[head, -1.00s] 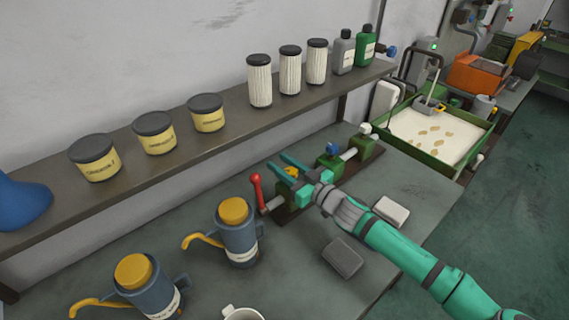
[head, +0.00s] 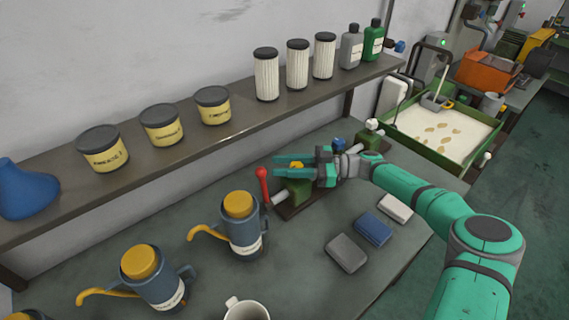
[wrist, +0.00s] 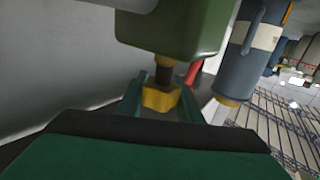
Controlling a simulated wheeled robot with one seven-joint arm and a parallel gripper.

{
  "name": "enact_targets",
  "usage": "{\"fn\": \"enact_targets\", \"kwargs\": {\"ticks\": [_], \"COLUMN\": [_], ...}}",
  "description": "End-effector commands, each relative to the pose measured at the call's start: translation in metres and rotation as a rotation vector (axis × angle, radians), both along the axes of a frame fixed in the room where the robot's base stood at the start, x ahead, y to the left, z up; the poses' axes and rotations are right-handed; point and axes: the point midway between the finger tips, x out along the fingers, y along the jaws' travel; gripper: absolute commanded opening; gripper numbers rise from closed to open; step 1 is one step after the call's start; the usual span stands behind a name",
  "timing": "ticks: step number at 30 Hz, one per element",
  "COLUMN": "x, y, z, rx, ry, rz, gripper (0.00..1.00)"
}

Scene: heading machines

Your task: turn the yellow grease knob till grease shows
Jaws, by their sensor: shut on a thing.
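The yellow grease knob (wrist: 161,98) sits on a short brass stem against a green block (wrist: 172,32) in the wrist view. My gripper (wrist: 162,100) has one teal finger on each side of the knob and is shut on it. In the head view my gripper (head: 285,165) lies level over the green fixture (head: 298,188), fingers pointing left. Only a bit of yellow shows between the fingers there. A red-knobbed lever (head: 262,177) stands just left of the fixture. Most of the knob is hidden in the head view.
Grey (head: 346,253), blue (head: 373,229) and white (head: 396,208) blocks lie in front of the fixture. A shelf (head: 150,178) with tubs and filters runs behind.

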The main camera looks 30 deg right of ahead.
Motion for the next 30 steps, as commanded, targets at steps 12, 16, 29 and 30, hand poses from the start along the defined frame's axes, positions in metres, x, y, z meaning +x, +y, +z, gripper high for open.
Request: {"fn": "enact_targets", "kwargs": {"ticks": [12,16,29,30], "x": [-0.0041,-0.0048,-0.0048,-0.0050], "y": [0.0025,0.0031,0.0034,0.0032], "z": [-0.0012,-0.0012,-0.0014,-0.0013], "rx": [-0.001,0.000,0.000,0.000], "ry": [0.001,0.000,0.000,0.000], "rz": [0.132,0.141,0.141,0.141], "gripper": [0.10,0.10,0.51,0.51]}}
